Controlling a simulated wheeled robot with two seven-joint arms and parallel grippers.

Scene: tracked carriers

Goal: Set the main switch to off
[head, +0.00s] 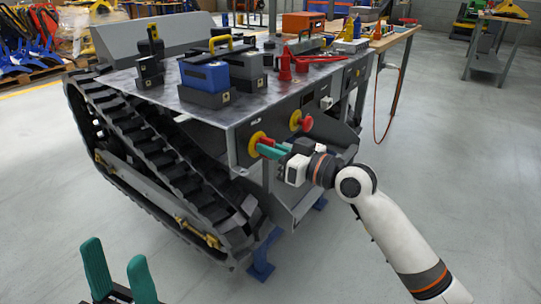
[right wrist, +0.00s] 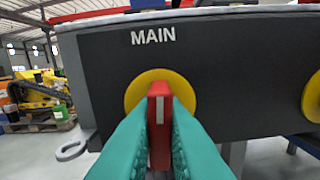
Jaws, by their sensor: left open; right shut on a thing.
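The main switch is a red handle (right wrist: 159,126) on a round yellow plate (right wrist: 133,97), under the word MAIN on the dark front panel of the tracked carrier. The handle stands upright in the right wrist view, with a pale stripe near its top. The yellow plate also shows in the head view (head: 256,139). My right gripper (head: 272,149) is shut on the red handle, one teal finger on each side. The fingers hide the lower part of the plate. My left gripper (head: 120,272) is open and empty at the lower left of the head view, away from the carrier.
A second red knob on a yellow plate (head: 296,121) sits to the right on the same panel. The carrier's top (head: 180,98) holds a blue battery-like box (head: 205,75), dark blocks and red parts. A black track (head: 150,150) runs along its left side. The floor in front is clear.

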